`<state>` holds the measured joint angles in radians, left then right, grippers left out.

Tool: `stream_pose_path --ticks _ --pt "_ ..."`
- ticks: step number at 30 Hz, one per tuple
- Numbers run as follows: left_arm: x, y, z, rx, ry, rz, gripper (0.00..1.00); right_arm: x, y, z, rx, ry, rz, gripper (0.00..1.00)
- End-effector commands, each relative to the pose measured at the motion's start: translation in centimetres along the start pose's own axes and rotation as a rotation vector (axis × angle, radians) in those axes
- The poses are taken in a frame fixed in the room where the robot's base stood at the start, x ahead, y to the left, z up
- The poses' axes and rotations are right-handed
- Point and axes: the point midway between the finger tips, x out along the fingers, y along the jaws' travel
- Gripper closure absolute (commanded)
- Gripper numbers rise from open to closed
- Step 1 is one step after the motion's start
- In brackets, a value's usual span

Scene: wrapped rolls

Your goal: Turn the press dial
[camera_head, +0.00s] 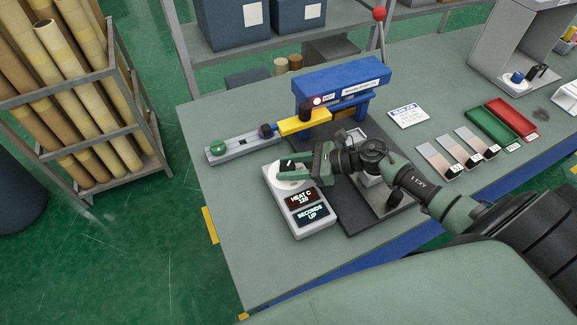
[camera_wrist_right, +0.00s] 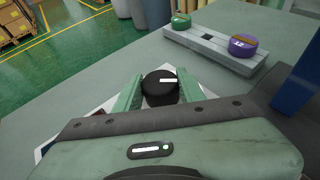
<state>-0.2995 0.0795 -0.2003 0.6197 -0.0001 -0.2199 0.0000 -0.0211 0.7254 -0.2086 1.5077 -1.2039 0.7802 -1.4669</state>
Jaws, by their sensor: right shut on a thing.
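The press dial is a black round knob (camera_wrist_right: 160,90) with a white mark on its top. It sits at the far end of a white control box (camera_head: 317,226), which has two small displays reading "HEAT C 120" and "SECONDS UP". My right gripper (camera_head: 293,166) is lowered over that end of the box. In the right wrist view its two green fingers stand on either side of the dial, shut on it. In the head view the fingers hide part of the dial. My left gripper does not show.
The blue press (camera_head: 341,80) with its yellow part (camera_head: 304,123) stands just behind. A grey rail (camera_head: 242,148) with a green and a purple knob lies to the left. Sample strips (camera_head: 450,160), a green tray (camera_head: 492,129) and a red tray (camera_head: 511,117) lie to the right.

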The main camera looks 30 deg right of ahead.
Motion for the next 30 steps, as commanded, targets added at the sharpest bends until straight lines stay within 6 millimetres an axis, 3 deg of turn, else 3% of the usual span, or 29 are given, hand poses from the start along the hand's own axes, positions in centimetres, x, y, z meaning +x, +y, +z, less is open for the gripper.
stream_pose_path --ticks 11,21,30 --pt "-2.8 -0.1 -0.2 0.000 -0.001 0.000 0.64 -0.2 0.2 0.5 0.076 0.000 -0.177 1.00" --pt "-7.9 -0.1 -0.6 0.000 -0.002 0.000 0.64 -0.2 0.3 0.8 0.191 0.000 -0.453 1.00" --pt "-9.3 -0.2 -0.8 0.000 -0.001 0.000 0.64 0.0 0.2 0.3 0.254 -0.001 -0.613 1.00"
